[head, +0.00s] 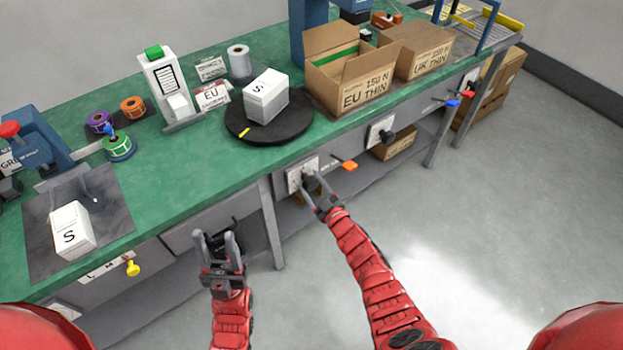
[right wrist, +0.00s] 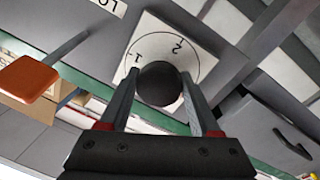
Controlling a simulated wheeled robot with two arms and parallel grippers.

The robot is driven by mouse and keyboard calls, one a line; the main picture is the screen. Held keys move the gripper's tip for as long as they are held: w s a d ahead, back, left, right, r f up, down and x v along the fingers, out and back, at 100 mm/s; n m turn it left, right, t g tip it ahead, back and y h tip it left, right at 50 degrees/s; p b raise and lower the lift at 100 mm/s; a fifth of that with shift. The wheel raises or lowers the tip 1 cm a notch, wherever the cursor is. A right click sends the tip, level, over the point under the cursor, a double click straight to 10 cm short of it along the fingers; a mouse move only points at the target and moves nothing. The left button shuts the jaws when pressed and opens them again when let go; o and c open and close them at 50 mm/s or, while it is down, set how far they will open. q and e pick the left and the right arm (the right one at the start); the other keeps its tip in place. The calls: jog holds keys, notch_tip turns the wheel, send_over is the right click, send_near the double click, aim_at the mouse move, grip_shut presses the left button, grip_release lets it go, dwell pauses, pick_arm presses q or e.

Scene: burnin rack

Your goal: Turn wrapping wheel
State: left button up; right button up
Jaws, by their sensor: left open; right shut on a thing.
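A round black turntable (head: 285,128) lies on the green bench top with a white box marked S (head: 265,97) on it and a yellow mark at its near edge. On the bench front below, a white dial plate (head: 294,181) carries a dark round knob. In the right wrist view the knob (right wrist: 158,86) sits in front of the plate (right wrist: 150,35), which shows the numbers 1 and 2. My right gripper (head: 314,196) is shut on this knob, one finger on each side. My left gripper (head: 218,240) is open and empty in front of the bench, left of the dial.
An orange-ended lever (head: 347,165) sticks out right of the dial; it also shows in the right wrist view (right wrist: 27,78). Another dial plate (head: 380,131) is farther right. An open carton (head: 350,90) and another white S box (head: 72,231) stand on the bench.

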jog(key=shift+d+m+p, duration=0.1)
jog(key=shift+m+p, duration=0.8)
jog(key=shift+m, duration=0.6)
jog(key=o, duration=1.4)
jog(key=shift+c, duration=0.2)
jog(key=shift+s, duration=0.1)
jog(key=shift+s+d, duration=0.15)
jog(key=shift+s, duration=0.05)
jog(key=v, duration=1.6)
jog(key=shift+s, duration=0.35)
